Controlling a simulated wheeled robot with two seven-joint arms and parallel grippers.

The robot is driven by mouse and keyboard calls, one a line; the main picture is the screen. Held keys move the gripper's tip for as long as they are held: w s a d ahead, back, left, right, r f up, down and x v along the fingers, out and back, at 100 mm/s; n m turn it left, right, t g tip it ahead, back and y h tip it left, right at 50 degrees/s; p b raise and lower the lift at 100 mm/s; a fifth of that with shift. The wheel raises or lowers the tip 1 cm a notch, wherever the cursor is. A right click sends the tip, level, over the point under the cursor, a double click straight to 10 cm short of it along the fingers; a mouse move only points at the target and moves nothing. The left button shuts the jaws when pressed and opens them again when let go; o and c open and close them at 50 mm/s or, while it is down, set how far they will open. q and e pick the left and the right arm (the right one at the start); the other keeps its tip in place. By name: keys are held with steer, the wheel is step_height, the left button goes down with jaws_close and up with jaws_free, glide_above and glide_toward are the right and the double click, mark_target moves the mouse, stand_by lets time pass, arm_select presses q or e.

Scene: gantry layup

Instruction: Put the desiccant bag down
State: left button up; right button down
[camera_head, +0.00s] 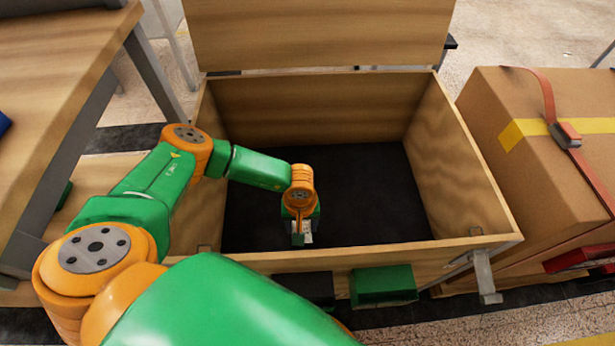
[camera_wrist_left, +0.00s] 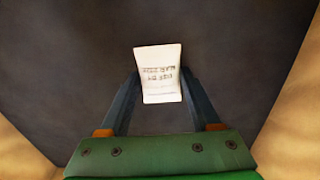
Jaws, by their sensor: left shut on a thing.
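The desiccant bag (camera_wrist_left: 160,75) is a small white packet with printed text. It sits between the two fingers of my left gripper (camera_wrist_left: 159,90), which is shut on it. In the head view my left arm reaches into an open wooden crate (camera_head: 310,259), and the left gripper (camera_head: 302,238) points down inside it, close to the front wall. A bit of the white bag (camera_head: 308,238) shows there. The dark crate floor (camera_head: 370,190) lies below; I cannot tell whether the bag touches it. My right gripper is not in view.
The crate's lid (camera_head: 320,35) stands open at the back. A cardboard box (camera_head: 545,150) with a red strap is to the right, and a wooden table (camera_head: 60,80) to the left. A metal latch (camera_head: 484,275) hangs at the front right. The crate floor looks bare around the gripper.

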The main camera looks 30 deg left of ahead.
arm_select(q)
step_height(320, 180, down, 2)
steer(key=shift+f, duration=0.3)
steer(key=shift+r, duration=0.1)
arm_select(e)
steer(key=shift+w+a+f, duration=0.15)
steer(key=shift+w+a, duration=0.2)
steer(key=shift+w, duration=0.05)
arm_select(q)
steer(key=o, duration=1.4)
steer(key=shift+c, duration=0.2)
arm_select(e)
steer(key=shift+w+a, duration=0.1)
